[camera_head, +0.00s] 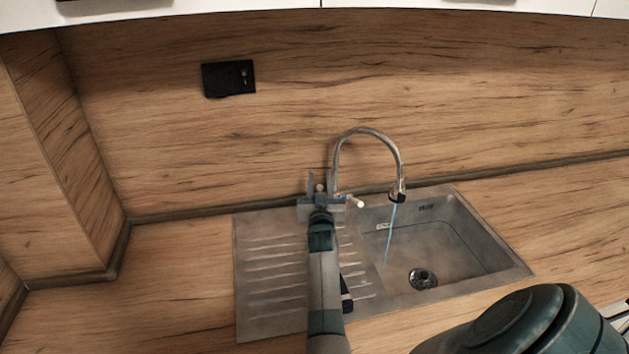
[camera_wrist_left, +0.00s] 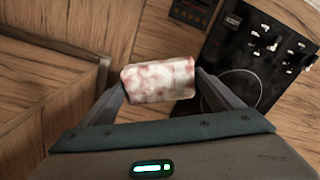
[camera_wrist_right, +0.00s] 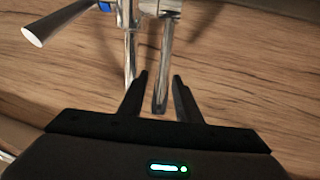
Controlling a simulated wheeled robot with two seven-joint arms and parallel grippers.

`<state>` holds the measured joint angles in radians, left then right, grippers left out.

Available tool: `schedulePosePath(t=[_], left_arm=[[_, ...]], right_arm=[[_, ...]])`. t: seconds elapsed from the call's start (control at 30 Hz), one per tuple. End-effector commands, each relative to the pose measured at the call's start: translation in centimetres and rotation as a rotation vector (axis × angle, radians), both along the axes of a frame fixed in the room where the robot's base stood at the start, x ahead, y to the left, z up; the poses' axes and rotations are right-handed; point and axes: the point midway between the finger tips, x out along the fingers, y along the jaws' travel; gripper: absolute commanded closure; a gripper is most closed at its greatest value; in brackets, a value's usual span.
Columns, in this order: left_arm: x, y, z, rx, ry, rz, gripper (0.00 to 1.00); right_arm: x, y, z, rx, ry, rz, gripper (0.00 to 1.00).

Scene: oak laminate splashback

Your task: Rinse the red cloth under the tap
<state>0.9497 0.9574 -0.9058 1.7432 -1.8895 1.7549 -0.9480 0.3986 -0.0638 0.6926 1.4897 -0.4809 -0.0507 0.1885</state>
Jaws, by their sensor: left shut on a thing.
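The cloth (camera_wrist_left: 158,80), whitish with red blotches, is held between the fingers of my left gripper (camera_wrist_left: 160,88) in the left wrist view. My left gripper and the cloth are not visible in the head view. The curved metal tap (camera_head: 365,133) stands behind the sink, and a thin bluish stream of water (camera_head: 389,232) falls from its spout into the basin (camera_head: 440,240). My right gripper (camera_head: 320,182) is at the tap's base, fingers apart. In the right wrist view, a metal part of the tap (camera_wrist_right: 163,60) shows between its fingertips; contact is unclear. The white-tipped lever (camera_wrist_right: 45,25) lies left of them.
The ribbed drainboard (camera_head: 270,270) lies left of the basin, partly under my right arm. A drain (camera_head: 422,278) is in the basin floor. A black socket panel (camera_head: 229,78) is on the wooden splashback. Bare worktop (camera_head: 180,280) is free on the left.

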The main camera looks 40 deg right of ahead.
Motion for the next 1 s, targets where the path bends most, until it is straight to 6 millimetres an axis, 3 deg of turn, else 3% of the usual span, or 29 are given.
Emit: schedulePosePath(t=[0.5,0.93,0.97,1.0], left_arm=[[0.0,0.0,2.4,0.000,0.000,0.000,0.39],[0.0,0.0,2.5,0.000,0.000,0.000,0.39],[0.0,0.0,2.5,0.000,0.000,0.000,0.39],[0.0,0.0,2.5,0.000,0.000,0.000,0.39]], right_arm=[[-4.6,4.0,-0.7,0.002,0.001,0.000,0.69],[-5.4,4.7,-1.0,0.000,0.000,0.000,0.69],[-5.4,4.7,-1.0,0.000,0.000,0.000,0.72],[-5.4,4.7,-1.0,0.000,0.000,0.000,0.81]])
